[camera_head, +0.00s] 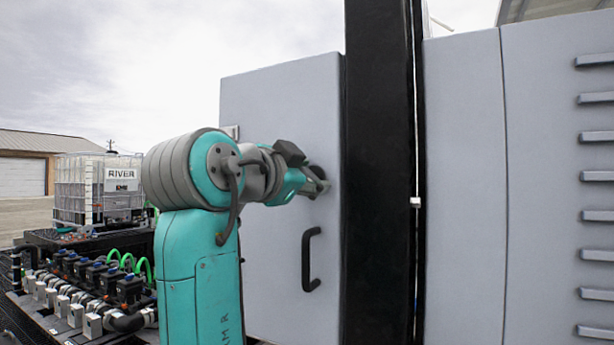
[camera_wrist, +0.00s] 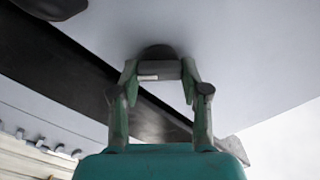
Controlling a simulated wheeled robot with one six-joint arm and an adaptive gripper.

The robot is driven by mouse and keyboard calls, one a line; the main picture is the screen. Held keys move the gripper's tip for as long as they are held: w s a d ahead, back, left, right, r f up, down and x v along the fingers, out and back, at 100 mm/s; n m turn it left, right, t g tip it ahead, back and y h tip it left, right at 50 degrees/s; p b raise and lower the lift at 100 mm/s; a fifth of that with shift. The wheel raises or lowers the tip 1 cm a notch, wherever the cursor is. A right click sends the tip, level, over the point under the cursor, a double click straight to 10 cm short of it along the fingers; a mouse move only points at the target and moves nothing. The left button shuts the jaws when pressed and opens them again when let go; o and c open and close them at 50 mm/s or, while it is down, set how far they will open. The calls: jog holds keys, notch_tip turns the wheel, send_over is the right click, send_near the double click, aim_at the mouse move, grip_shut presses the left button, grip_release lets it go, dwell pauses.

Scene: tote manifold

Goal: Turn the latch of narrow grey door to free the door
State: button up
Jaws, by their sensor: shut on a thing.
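The narrow grey door (camera_head: 270,120) stands left of a black post in the head view; its flat face also fills the top of the wrist view (camera_wrist: 230,40). A black pull handle (camera_head: 307,260) is on its lower right part. My gripper (camera_head: 318,182) is at the door's right side, above that handle. In the wrist view my gripper (camera_wrist: 160,75) has its two fingers on either side of the dark latch (camera_wrist: 159,54) and is shut on it. The latch is mostly hidden by my gripper in the head view. The door looks flush in its frame.
The black post (camera_head: 378,150) runs up the right of the door. Beyond it is a wide grey panel (camera_head: 465,150) with louvres. A tote marked RIVER (camera_head: 95,190) and a manifold with several valves (camera_head: 90,285) stand at the left.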

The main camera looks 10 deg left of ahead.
jog(key=m, duration=0.4)
jog(key=shift+f+m, duration=0.15)
jog(key=shift+m, duration=0.15)
jog(key=m, duration=0.4)
jog(key=shift+m, duration=0.3)
jog(key=shift+f, duration=0.1)
jog(key=o, duration=1.1)
jog(key=shift+o, duration=0.2)
jog(key=v, duration=1.2)
